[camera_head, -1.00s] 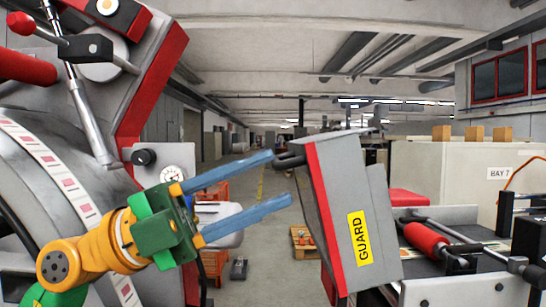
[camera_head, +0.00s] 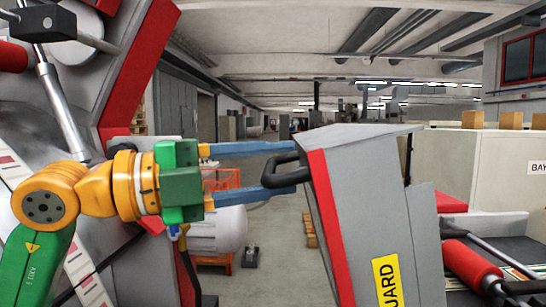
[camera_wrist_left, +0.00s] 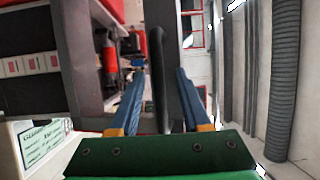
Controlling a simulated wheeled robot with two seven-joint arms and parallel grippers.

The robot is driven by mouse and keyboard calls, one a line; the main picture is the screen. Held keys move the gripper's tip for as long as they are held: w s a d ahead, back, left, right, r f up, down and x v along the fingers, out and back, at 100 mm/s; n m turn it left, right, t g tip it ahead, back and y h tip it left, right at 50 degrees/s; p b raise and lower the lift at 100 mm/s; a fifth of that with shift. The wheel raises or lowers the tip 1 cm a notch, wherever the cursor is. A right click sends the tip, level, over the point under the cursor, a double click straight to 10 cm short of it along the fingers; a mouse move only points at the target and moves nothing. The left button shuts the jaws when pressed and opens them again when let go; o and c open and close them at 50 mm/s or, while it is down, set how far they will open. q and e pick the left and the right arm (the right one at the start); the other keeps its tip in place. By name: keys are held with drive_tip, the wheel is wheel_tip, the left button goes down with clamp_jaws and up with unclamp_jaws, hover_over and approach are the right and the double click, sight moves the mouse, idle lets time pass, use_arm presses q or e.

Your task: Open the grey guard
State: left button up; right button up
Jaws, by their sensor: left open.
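The grey guard (camera_head: 365,190) stands right of centre in the head view, slightly tilted, with a red edge strip and a yellow label. Its black handle (camera_head: 285,172) sticks out to the left near the top. My left gripper (camera_head: 280,170) is open, with its blue fingers pointing right at the handle. The upper finger passes above the handle and the lower finger reaches its lower part. In the left wrist view, the dark handle bar (camera_wrist_left: 157,75) lies between the two spread fingers (camera_wrist_left: 157,88). Whether either finger touches it, I cannot tell. My right gripper is not in view.
The machine's grey and red frame (camera_head: 140,75) fills the left side, close to my left arm. A red roller (camera_head: 470,270) lies right of the guard. A beige cabinet (camera_head: 475,165) stands behind it. The aisle behind the gripper has an orange stand (camera_head: 222,180).

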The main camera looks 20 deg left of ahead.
use_arm(q)
drive_tip(key=shift+w+f, duration=0.1)
drive_tip(key=shift+w, duration=0.05)
clamp_jaws()
idle(1.3)
